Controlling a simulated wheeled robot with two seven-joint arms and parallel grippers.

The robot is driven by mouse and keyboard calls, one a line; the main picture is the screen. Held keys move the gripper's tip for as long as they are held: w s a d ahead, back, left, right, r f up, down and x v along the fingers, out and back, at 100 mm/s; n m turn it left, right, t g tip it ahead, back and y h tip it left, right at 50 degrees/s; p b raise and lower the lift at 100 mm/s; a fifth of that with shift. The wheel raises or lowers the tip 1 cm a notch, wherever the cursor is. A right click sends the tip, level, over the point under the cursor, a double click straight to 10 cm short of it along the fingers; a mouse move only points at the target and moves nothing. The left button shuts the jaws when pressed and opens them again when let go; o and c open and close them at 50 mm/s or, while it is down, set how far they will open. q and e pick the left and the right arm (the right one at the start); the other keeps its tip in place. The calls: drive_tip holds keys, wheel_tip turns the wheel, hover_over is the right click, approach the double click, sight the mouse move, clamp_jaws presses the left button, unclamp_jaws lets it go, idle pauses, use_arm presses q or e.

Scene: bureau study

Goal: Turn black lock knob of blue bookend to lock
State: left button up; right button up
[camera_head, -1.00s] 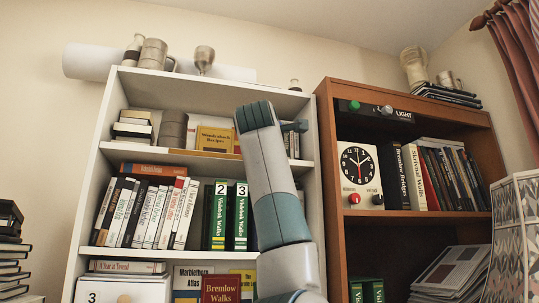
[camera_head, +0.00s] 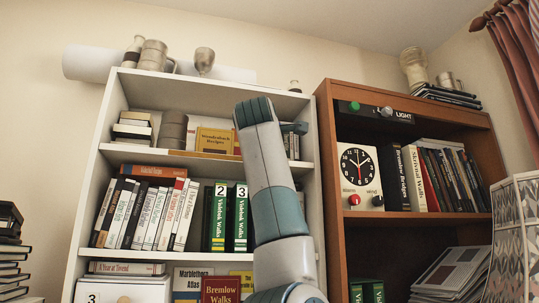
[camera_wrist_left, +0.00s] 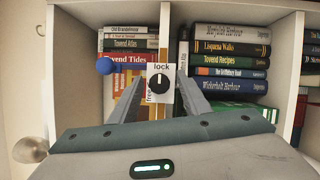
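The black lock knob (camera_wrist_left: 159,84) sits on a white plate (camera_wrist_left: 162,69) in the left wrist view, with "lock" printed above it and "free" at its left. A small pale mark on the knob appears to point up toward "lock". A blue bar with a round blue end (camera_wrist_left: 105,66), seemingly part of the blue bookend, reaches left from the plate. My left gripper (camera_wrist_left: 161,92) is open, with one finger on each side of the knob. I cannot tell whether they touch it. The head view shows one of my arms but no fingers. My right gripper is not in view.
Books (camera_wrist_left: 230,60) lie stacked right of the knob, and more books (camera_wrist_left: 124,45) are at its left, between white shelf walls (camera_wrist_left: 286,60). In the head view, a white bookcase (camera_head: 88,205) stands left of a brown bookcase (camera_head: 331,180) with a clock (camera_head: 359,165).

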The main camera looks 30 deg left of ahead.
use_arm(q)
drive_tip(key=b+v, duration=0.3)
drive_tip(key=v, duration=1.4)
drive_tip(key=shift+s+b, duration=0.2)
drive_tip(key=shift+b, duration=0.1)
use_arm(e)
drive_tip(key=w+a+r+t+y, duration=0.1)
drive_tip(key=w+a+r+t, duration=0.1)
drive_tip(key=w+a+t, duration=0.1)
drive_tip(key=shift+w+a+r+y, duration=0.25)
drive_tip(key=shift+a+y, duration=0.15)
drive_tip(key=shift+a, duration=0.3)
use_arm(q)
drive_tip(key=shift+d, duration=0.1)
